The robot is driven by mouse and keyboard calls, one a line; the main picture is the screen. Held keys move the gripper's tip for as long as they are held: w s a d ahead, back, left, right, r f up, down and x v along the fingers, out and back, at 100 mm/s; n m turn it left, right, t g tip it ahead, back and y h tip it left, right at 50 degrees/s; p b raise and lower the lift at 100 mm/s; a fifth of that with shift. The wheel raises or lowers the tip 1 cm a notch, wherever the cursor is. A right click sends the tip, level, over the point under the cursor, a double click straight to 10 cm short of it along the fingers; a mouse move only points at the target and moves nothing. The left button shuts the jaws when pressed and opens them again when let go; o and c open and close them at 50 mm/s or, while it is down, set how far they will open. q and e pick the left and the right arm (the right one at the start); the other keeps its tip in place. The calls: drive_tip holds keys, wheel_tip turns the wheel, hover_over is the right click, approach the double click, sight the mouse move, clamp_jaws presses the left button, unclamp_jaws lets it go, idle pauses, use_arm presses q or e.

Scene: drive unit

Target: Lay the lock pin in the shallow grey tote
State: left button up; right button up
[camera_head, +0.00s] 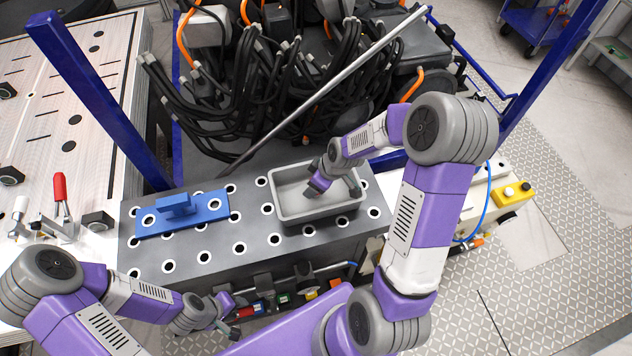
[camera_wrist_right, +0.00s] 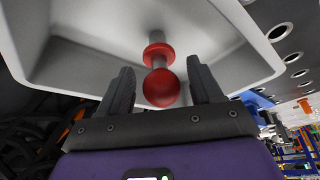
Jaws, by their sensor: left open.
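The shallow grey tote (camera_head: 318,215) stands on the perforated dark table, and its inside fills the upper part of the right wrist view (camera_wrist_right: 70,60). The lock pin (camera_wrist_right: 160,87), with a red ball knob, a red collar and a grey shank, is over or on the tote floor; I cannot tell if it touches. My right gripper (camera_head: 336,188) is low inside the tote. Its fingers (camera_wrist_right: 162,90) stand apart on both sides of the knob, with gaps. In the head view the pin is hidden. My left gripper (camera_head: 228,318) is open and empty at the table's front.
A blue plate with a raised block (camera_head: 182,212) lies left on the perforated table (camera_head: 205,258). Behind are black cables (camera_head: 240,90) and a slanted grey rod (camera_head: 330,88). A red-handled clamp (camera_head: 60,190) stands at far left. The table between plate and tote is clear.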

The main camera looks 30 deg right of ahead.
drive_tip(key=shift+r+p, duration=0.25)
drive_tip(key=shift+p, duration=0.05)
drive_tip(key=v, duration=1.2)
drive_tip(key=shift+f, duration=0.15)
